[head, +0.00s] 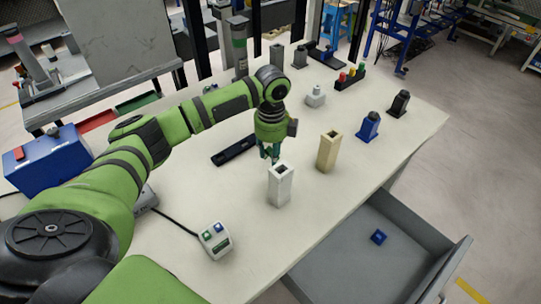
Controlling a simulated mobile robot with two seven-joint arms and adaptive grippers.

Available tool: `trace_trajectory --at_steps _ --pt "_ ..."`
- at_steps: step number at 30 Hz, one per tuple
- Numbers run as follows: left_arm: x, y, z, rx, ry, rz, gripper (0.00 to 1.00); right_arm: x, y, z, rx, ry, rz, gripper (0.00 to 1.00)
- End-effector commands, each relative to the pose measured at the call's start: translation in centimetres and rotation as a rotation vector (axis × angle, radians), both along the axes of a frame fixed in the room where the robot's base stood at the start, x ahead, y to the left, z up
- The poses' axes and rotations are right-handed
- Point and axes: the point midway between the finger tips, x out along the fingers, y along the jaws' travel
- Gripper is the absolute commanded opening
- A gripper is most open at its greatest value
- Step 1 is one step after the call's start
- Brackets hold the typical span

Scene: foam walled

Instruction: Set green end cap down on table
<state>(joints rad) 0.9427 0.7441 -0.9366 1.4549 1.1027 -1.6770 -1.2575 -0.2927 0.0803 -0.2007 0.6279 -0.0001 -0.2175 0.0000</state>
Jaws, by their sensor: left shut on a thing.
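My left gripper (269,153) points down over the middle of the table (225,190), just behind a white square hollow post (280,187). It is shut on a small teal-green piece between its fingertips, which I take to be the green end cap; the fingers hide most of it. Its tip is close to the post's top in the picture, and I cannot tell the exact gap or its height above the table. My right gripper is not in view.
A beige hollow post (328,152), a blue piece (368,127) and a black piece (398,103) stand to the right. A black strip (234,150) lies left of the gripper. A button box (215,240) sits in front. An open grey drawer (345,262) holds a blue part (378,237).

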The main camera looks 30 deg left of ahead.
Motion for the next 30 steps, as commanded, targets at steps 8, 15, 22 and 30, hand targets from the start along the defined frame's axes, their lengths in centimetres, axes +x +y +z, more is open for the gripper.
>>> trace_trajectory --at_steps 8,15,22,30 --pt "0.0 0.0 -2.4 0.000 0.001 0.000 0.14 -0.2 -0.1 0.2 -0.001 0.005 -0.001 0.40" --pt "-0.1 0.0 -2.7 0.000 0.002 0.000 0.14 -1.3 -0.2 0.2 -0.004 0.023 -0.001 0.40" --pt "0.0 0.0 -2.6 0.000 0.002 0.000 0.60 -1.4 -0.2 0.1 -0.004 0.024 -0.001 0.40" --pt "0.0 0.0 -2.0 0.000 -0.001 0.000 0.60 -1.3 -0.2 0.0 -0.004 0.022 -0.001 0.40"
